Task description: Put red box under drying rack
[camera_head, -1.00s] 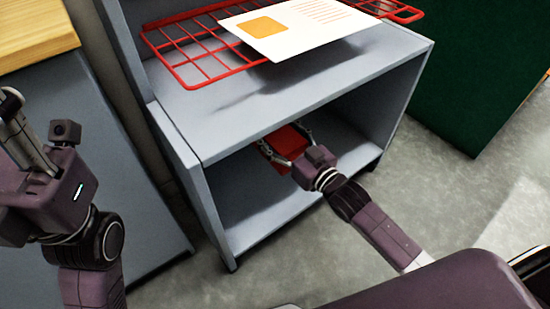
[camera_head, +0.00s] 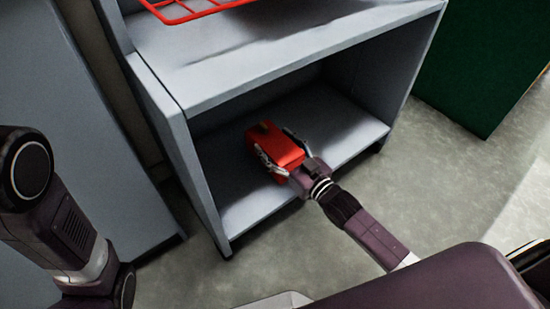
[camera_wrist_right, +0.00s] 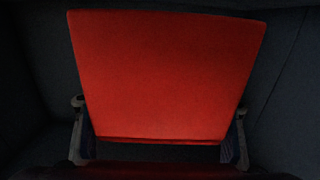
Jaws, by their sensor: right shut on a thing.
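The red box (camera_head: 270,147) is inside the open lower compartment of the grey shelf unit (camera_head: 320,69), below the top board. My right gripper (camera_head: 277,152) is shut on the red box, with a finger on each side of it. In the right wrist view the red box (camera_wrist_right: 165,75) fills most of the picture between the two fingertips (camera_wrist_right: 160,133). Whether the box touches the lower board is hard to tell. The red wire drying rack (camera_head: 190,12) lies on the top board, mostly cut off by the picture's upper edge. My left gripper is out of view; only its arm shows at left.
The lower board (camera_head: 345,125) has free room right of the box and in front of it. The unit's side panels and top board edge bound the opening. A green cabinet (camera_head: 485,65) stands at right, a grey cabinet (camera_head: 90,130) at left.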

